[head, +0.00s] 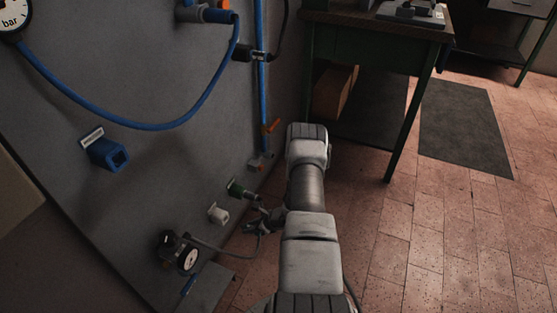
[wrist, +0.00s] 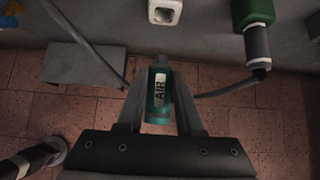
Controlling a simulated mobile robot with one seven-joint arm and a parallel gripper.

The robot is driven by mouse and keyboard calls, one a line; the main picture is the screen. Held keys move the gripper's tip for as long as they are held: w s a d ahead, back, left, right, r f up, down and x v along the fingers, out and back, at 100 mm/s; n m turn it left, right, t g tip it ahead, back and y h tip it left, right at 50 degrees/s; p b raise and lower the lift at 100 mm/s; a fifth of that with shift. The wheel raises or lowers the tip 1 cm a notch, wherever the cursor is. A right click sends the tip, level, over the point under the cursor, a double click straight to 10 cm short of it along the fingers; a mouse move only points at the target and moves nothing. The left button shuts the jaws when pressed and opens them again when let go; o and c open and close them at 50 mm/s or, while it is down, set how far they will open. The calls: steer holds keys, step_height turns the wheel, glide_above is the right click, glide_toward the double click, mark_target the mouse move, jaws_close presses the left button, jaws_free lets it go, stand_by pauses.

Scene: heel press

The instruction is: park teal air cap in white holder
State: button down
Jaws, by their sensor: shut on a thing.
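The teal air cap (wrist: 158,98), with a white AIR label, is between my gripper's fingers (wrist: 160,115) in the wrist view. My gripper is shut on it. The white holder (wrist: 165,11) is on the wall ahead of the cap, slightly right of it at the top of the wrist view, with a dark opening. The cap is apart from the holder. In the head view the white holder (head: 218,213) is low on the grey wall, and my gripper (head: 258,224) is just right of it. The cap cannot be made out clearly there.
A green fitting (wrist: 252,12) with a grey plug is right of the holder. A grey hose (wrist: 85,42) passes behind my gripper. A gauge (head: 181,252) is lower left on the wall. A blue holder (head: 108,153) is higher up. A workbench (head: 370,45) stands behind.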

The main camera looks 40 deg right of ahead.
steer(key=shift+w, duration=0.1)
steer(key=shift+w+a, duration=0.35)
steer(key=shift+w, duration=0.4)
steer(key=shift+w+a, duration=0.35)
steer(key=shift+w, duration=0.35)
steer(key=shift+w+a, duration=0.35)
steer(key=shift+w, duration=0.4)
steer(key=shift+w+a, duration=0.3)
steer(key=shift+w, duration=0.35)
steer(key=shift+w+a, duration=0.25)
steer(key=shift+w, duration=0.4)
stand_by(0.4)
steer(key=shift+c, duration=2.4)
jaws_free()
steer(key=p+v, duration=0.6)
steer(key=v, duration=1.1)
steer(key=shift+s, duration=0.2)
steer(key=shift+r, duration=0.1)
